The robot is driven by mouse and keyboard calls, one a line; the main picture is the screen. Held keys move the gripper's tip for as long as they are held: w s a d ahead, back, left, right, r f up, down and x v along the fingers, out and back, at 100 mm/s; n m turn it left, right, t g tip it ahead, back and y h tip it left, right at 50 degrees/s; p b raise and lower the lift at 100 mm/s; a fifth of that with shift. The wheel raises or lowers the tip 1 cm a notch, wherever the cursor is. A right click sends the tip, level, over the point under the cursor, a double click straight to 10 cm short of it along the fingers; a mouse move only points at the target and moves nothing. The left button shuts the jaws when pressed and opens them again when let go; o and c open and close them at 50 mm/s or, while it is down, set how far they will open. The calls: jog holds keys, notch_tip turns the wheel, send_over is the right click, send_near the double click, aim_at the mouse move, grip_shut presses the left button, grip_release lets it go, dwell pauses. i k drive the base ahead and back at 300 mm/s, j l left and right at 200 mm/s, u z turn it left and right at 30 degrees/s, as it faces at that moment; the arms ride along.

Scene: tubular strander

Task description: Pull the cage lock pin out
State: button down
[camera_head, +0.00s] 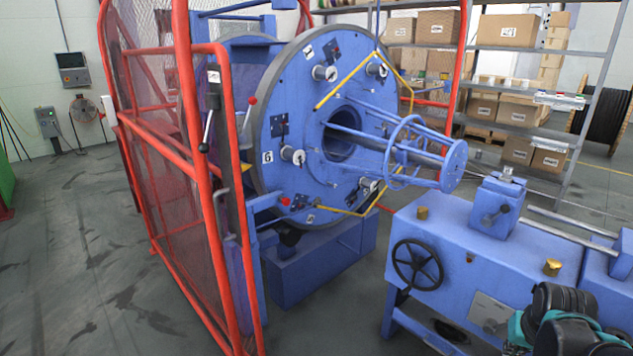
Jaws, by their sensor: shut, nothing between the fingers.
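A lever with a red knob (252,100) also sits at the disc's left edge, and a black-handled lever (207,130) is on the red guard post. Part of my arm, black and teal, shows in the bottom right corner, far from the disc's left side. My gripper's fingers are not visible.
The red mesh guard (160,170) stands along the disc's left side. A blue machine bed (455,270) with a black handwheel (416,263) lies between my arm and the cage. Shelves with boxes (508,45) stand behind. The floor at left (80,230) is clear.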

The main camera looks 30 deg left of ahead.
aim_at(286, 200)
jog(key=u, duration=1.35)
